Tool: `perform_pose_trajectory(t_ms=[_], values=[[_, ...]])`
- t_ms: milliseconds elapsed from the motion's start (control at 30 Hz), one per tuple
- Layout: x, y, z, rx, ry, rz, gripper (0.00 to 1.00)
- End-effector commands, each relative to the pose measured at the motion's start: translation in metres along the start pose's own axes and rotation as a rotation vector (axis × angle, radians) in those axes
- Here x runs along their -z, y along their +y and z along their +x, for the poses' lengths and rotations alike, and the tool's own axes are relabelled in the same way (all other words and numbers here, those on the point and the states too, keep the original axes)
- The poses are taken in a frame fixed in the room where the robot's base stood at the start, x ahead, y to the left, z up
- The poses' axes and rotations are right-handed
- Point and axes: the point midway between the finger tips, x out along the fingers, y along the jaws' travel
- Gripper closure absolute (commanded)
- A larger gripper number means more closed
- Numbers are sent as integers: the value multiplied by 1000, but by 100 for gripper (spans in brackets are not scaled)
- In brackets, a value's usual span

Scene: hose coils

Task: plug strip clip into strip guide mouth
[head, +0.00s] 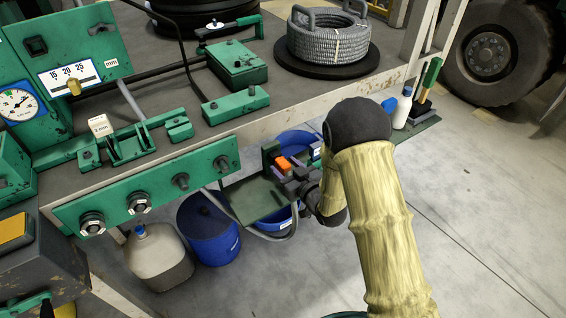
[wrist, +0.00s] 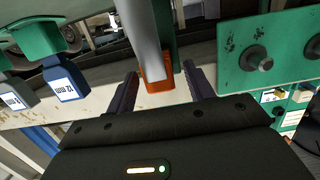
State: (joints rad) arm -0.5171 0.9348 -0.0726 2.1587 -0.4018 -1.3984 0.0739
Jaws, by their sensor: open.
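An orange block (head: 284,163), which looks like the strip clip, sits by a green upright holder (head: 268,153) below the bench's front edge. In the wrist view the orange clip (wrist: 157,84) is at the end of a grey strip (wrist: 143,38). My gripper (wrist: 160,88) is open, with one finger on each side of the clip and a gap visible on both sides. In the head view my gripper (head: 296,181) is just right of and below the clip. I cannot tell which part is the strip guide mouth.
A green panel with several knobs (head: 150,190) runs along the bench front. A green tray (head: 254,199) hangs beside my gripper. Blue buckets (head: 208,228) and a pale jug (head: 158,256) stand below. A grey hose coil (head: 328,40) lies on the bench.

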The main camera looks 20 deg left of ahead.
Motion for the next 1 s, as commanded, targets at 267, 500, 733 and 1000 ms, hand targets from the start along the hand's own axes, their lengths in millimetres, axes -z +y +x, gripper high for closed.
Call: perform_pose_trajectory(t_ms=[267, 500, 733, 1000], values=[[0, 0, 18, -1, 0, 0, 47], [0, 0, 18, -1, 0, 0, 53], [0, 0, 18, -1, 0, 0, 98], [0, 0, 18, -1, 1, 0, 100]])
